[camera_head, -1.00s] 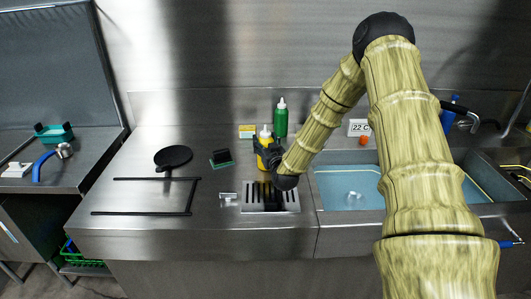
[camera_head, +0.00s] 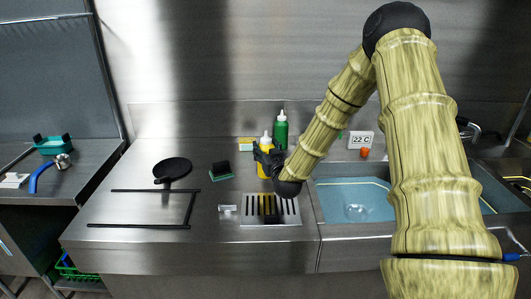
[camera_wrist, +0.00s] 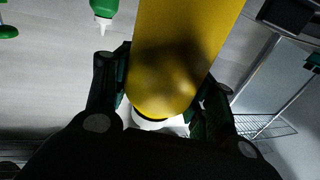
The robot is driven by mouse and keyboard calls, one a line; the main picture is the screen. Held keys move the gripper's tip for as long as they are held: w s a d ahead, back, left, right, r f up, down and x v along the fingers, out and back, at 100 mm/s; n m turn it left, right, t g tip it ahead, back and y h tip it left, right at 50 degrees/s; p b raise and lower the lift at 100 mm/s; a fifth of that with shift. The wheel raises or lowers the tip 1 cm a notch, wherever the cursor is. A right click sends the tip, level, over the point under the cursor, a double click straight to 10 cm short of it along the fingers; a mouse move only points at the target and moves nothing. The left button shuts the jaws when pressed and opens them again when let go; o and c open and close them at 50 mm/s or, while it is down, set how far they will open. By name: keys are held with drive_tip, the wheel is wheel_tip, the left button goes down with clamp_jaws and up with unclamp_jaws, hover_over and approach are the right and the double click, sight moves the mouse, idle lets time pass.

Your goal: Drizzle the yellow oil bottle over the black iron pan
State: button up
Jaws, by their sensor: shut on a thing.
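The yellow oil bottle (camera_head: 266,146) with a white tip is upright in the head view, at the back of the steel counter. My gripper (camera_head: 268,161) is at it, with dark fingers around its side. In the wrist view the yellow bottle (camera_wrist: 178,60) fills the middle, and my gripper's fingers (camera_wrist: 165,95) press on both of its sides. The black iron pan (camera_head: 172,168) lies on the counter to the left, flat and clear of the bottle. Whether the bottle's base touches the counter is hard to tell.
A green bottle (camera_head: 281,132) stands just behind the yellow one. A green-and-black scrubber (camera_head: 221,172) lies between pan and bottle. A black bar frame (camera_head: 140,226) lies in front of the pan. A drain grate (camera_head: 270,210) and sink (camera_head: 350,202) are at front and right.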

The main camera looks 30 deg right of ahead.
drive_tip(key=a+b+v, duration=0.1)
drive_tip(key=v, duration=0.5)
drive_tip(key=a+r+b+v, duration=0.1)
drive_tip(key=b+v, duration=0.1)
drive_tip(key=v, duration=0.5)
drive_tip(key=shift+a+r, duration=0.3)
drive_tip(key=shift+a, duration=0.15)
drive_tip(key=shift+w, duration=0.15)
